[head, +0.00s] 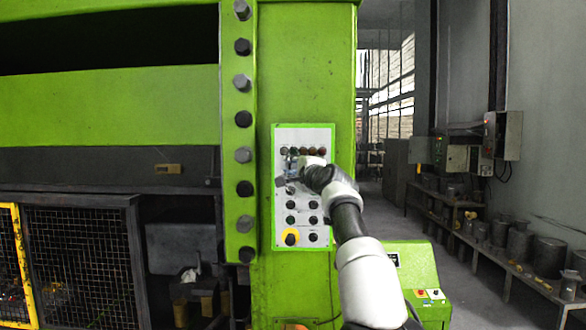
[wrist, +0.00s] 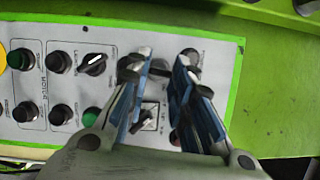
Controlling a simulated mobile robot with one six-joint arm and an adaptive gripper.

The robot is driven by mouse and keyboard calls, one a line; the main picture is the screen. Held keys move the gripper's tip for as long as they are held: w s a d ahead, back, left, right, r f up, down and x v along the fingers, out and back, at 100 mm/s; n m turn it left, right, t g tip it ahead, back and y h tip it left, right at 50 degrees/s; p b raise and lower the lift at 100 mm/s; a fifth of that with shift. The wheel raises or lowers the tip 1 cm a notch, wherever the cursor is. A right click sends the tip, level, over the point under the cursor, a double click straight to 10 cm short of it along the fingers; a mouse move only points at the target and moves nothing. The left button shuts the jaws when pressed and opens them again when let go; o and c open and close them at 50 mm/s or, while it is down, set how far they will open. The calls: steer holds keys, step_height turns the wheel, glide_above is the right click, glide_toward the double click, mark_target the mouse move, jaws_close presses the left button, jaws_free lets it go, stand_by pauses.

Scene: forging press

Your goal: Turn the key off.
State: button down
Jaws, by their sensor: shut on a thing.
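The key is between my fingertips in the wrist view, where only a small dark part (wrist: 160,69) shows; its turned position cannot be told. My gripper (wrist: 160,75) has its two blue-padded fingers a short gap apart and is shut on the key. In the head view my gripper (head: 291,172) is at the upper part of the white control panel (head: 283,215) and covers the key there. The panel also fills much of the wrist view (wrist: 215,45).
A black selector knob (wrist: 95,63) with a white pointer sits left of my fingers in the wrist view. Several black and green buttons surround it. The green press column (head: 305,70) stands behind; a bench (head: 480,245) is far right.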

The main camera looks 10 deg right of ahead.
steer(key=c, duration=1.8)
jaws_free()
steer(key=shift+f, duration=0.2)
steer(key=o, duration=0.4)
steer(key=shift+r, duration=0.1)
steer(key=shift+m, duration=0.3)
